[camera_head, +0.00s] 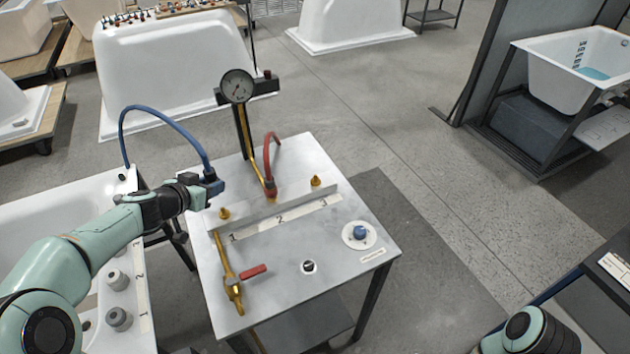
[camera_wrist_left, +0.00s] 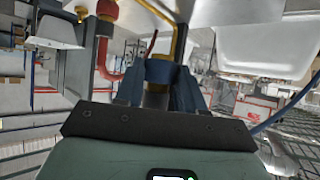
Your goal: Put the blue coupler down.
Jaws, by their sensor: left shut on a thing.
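The blue coupler (camera_head: 213,186) is at the end of a blue hose (camera_head: 172,122) that arches up from the left. My left gripper (camera_head: 203,190) is shut on it, above the left back edge of the metal bench (camera_head: 318,258). In the left wrist view the blue coupler (camera_wrist_left: 161,72) sits between the fingers (camera_wrist_left: 162,92), with brass showing beside it. The brass fitting (camera_head: 223,213) at number 1 stands just below and right of the coupler, with a small gap between them in the head view. My right gripper is out of view.
A red hose (camera_head: 270,160) stands at number 2 and a bare brass fitting (camera_head: 315,181) at number 3. A gauge (camera_head: 237,85) rises behind.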

